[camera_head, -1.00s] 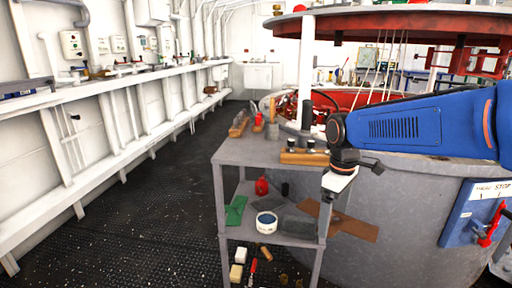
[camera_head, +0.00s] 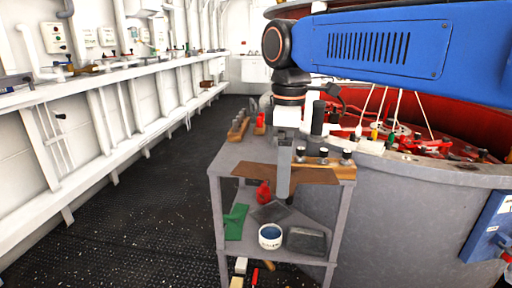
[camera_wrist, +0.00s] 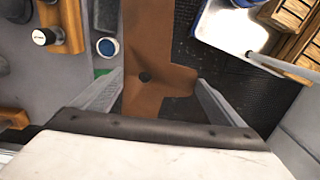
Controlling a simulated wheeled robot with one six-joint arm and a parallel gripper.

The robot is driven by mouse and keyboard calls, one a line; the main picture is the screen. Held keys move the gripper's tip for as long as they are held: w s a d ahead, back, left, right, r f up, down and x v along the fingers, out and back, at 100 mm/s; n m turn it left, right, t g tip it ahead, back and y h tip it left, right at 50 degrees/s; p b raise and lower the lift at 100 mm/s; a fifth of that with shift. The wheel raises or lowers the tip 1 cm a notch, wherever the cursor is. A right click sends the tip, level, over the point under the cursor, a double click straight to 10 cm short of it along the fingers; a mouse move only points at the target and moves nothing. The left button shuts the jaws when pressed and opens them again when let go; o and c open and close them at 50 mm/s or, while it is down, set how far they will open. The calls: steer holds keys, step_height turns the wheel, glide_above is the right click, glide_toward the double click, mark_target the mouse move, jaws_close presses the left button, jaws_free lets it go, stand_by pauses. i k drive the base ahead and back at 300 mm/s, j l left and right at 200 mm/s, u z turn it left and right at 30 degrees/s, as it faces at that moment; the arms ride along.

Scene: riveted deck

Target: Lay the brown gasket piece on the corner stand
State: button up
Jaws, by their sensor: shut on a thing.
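The brown gasket piece (camera_head: 308,175) is a flat, wide strip held level in my gripper (camera_head: 284,186). In the head view it hangs in front of the corner stand (camera_head: 232,156), at about the height of its top front edge. In the wrist view the gasket (camera_wrist: 150,50) runs between the two fingers of my gripper (camera_wrist: 158,79), with a dark round spot near its middle. The corner stand is a grey metal rack with a top and lower shelves. I cannot tell whether the gasket touches it.
A wooden block with dark knobs (camera_head: 324,161) and a wooden rack (camera_head: 238,128) occupy the stand's top. Its middle shelf holds a green piece (camera_head: 235,222), a white-blue tin (camera_head: 270,237), a red item (camera_head: 263,195) and a dark grey block (camera_head: 306,241). Left floor is open.

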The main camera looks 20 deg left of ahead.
mark_target(257, 156)
steer(key=i+j, duration=0.8)
steer(key=i, duration=0.05)
